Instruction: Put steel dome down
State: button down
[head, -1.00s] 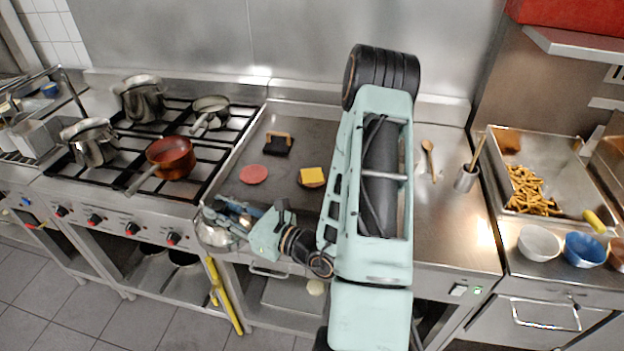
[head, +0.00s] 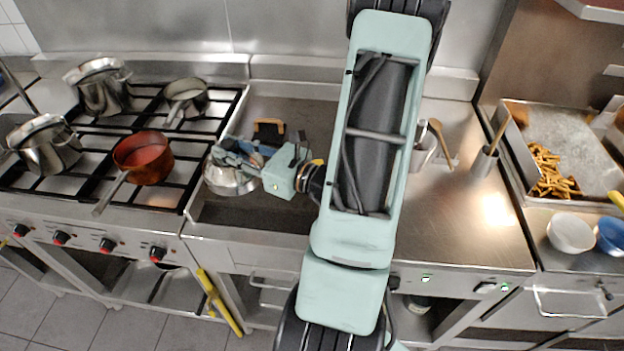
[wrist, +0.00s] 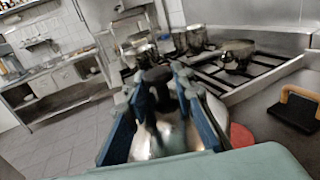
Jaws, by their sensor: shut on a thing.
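The steel dome (head: 228,181) is a shiny rounded cover below my gripper (head: 222,156), over the left part of the griddle (head: 262,215) in the head view. My gripper is shut on the dome's dark knob. In the wrist view the dome (wrist: 165,135) shows between and under the blue fingers (wrist: 160,100). I cannot tell whether the dome's rim touches the griddle. A red patty (wrist: 241,136) shows just right of the dome in the wrist view; in the head view my gripper and the dome hide it.
A black press with a wooden handle (head: 268,131) lies behind my gripper on the griddle. A copper pan (head: 143,158) and several steel pots stand on the stove to the left. The steel counter (head: 460,220) right of my arm has clear room.

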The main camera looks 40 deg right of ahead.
jog(key=s+d+r+m+h+b, duration=0.1)
jog(key=s+d+m+h+b, duration=0.15)
jog(key=s+d, duration=0.5)
jog(key=s+d+r+m+h+b, duration=0.1)
jog(key=s+d+r+h+b, duration=0.2)
jog(key=s+d, duration=0.45)
jog(key=shift+t+h, duration=0.25)
jog(key=shift+t, duration=0.15)
jog(key=w+d+f, duration=0.2)
jog(key=w+f, duration=0.1)
jog(key=f, duration=0.1)
jog(key=w+d+f+b, duration=0.1)
jog(key=w+d+f, duration=0.1)
jog(key=w+f, duration=0.2)
jog(key=w+d+f, duration=0.2)
jog(key=w+f, duration=0.1)
jog(key=f, duration=0.2)
jog(key=shift+w, duration=0.15)
jog(key=shift+f, duration=0.6)
jog(key=shift+f+b, duration=0.65)
jog(key=shift+b, duration=0.1)
jog(key=c, duration=1.7)
grip_release()
